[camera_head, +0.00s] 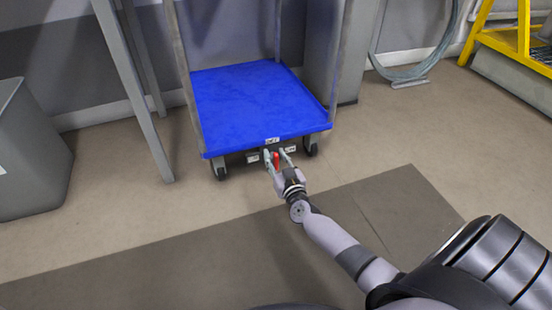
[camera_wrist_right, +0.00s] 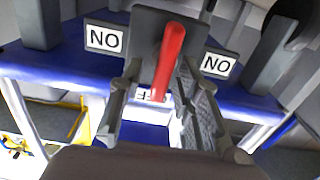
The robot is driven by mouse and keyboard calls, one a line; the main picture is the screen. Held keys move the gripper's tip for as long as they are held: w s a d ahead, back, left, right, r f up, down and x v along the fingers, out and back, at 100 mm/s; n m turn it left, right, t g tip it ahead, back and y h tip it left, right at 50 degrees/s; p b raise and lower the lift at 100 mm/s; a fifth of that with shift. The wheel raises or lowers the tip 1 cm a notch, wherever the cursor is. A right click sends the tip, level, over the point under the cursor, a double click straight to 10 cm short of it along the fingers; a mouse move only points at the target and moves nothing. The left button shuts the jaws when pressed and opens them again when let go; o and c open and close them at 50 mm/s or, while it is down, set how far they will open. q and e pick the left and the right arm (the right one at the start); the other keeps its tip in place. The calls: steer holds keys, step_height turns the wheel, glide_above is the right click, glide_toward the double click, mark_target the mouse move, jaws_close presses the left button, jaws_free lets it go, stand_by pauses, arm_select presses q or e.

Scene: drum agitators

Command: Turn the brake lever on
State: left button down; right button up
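The red brake lever (camera_head: 276,158) is at the front lower edge of a cart with a blue platform (camera_head: 255,100). In the right wrist view the lever (camera_wrist_right: 168,60) sticks out from a dark mount between two white labels reading "NO". My right gripper (camera_head: 279,156) reaches the lever from the front. In the wrist view its two fingers (camera_wrist_right: 158,92) stand apart on either side of the lever, with visible gaps. Contact with the lever cannot be made out. My left gripper is not in view.
The cart stands on dark wheels with grey uprights. A grey bin (camera_head: 30,150) stands at the left, and a yellow frame (camera_head: 510,35) is at the far right. The floor in front of the cart is clear.

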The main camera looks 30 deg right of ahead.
jaws_close()
stand_by(0.4)
steer(key=shift+r+n+p, duration=0.15)
steer(key=shift+n+p, duration=0.35)
steer(key=shift+p, duration=0.35)
steer(key=n+p, duration=0.4)
steer(key=p, duration=0.1)
steer(key=shift+w+a, duration=0.1)
steer(key=shift+a, duration=0.3)
steer(key=n+p, duration=0.1)
steer(key=n, duration=0.3)
steer(key=f+n+p, duration=0.1)
steer(key=n, duration=0.3)
steer(key=a+f+n+p, duration=0.1)
steer(key=n, duration=0.4)
steer(key=shift+w+f, duration=0.1)
